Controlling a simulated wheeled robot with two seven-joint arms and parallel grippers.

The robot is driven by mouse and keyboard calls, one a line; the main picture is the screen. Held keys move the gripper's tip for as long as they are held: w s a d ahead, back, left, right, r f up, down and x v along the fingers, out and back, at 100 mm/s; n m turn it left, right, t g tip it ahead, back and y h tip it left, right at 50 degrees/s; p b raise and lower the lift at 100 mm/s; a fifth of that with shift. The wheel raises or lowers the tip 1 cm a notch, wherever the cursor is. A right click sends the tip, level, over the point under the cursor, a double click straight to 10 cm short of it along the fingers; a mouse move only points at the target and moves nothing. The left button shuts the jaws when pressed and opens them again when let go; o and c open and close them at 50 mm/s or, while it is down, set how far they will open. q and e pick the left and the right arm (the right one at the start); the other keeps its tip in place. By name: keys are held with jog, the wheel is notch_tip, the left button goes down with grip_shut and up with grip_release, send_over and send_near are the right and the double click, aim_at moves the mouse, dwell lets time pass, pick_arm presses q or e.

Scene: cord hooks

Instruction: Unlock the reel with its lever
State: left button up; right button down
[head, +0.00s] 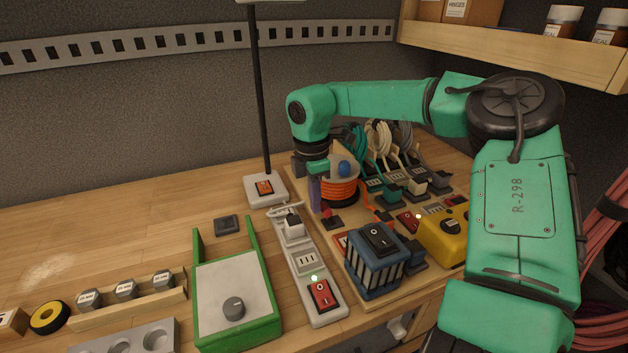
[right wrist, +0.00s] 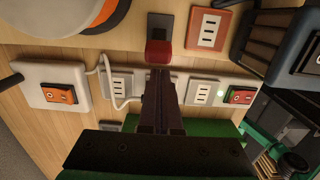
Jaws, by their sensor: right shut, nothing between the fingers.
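The reel (head: 340,191), wound with orange cord and topped by a blue knob (head: 345,168), stands on the board near the back. Its orange edge also shows at the top of the right wrist view (right wrist: 100,12). The lever, with a red handle (head: 327,212) on a dark base, sits in front of the reel. In the right wrist view the red handle (right wrist: 158,52) is just beyond my fingertips. My right gripper (head: 315,206) is shut and empty, pointing down beside the reel; its fingers also show in the wrist view (right wrist: 160,78). I cannot tell whether they touch the handle. My left gripper is out of view.
A white power strip (head: 300,262) with a red switch runs in front of the lever. A blue transformer box (head: 376,262) and a yellow box (head: 442,240) stand to the right. A lamp base (head: 265,189) stands left. Coiled cords (head: 380,140) hang behind.

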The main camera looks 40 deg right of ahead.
aim_at(325, 206)
jog(key=shift+d+f, duration=0.15)
jog(key=shift+f, duration=1)
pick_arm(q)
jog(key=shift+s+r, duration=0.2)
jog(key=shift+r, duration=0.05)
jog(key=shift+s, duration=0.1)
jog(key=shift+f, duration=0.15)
pick_arm(e)
jog(key=shift+d+r+y, duration=0.25)
jog(key=shift+d+y, duration=0.05)
jog(key=shift+y, duration=0.3)
jog(key=shift+s+d+r+t+y, duration=0.2)
jog(key=shift+d+t+y, duration=0.1)
jog(key=shift+t+y, duration=0.15)
jog(key=y, duration=0.1)
jog(key=d+y, duration=0.1)
jog(key=d+t+y+p, duration=0.1)
jog(key=shift+s+d+r, duration=0.1)
jog(key=shift+s+r, duration=0.25)
jog(key=shift+r, duration=0.05)
jog(key=shift+f, duration=0.15)
jog(key=shift+r+p, duration=0.4)
jog(key=shift+r, duration=0.1)
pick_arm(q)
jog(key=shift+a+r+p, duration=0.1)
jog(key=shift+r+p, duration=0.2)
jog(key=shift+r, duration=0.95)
pick_arm(e)
jog(key=shift+r, duration=0.35)
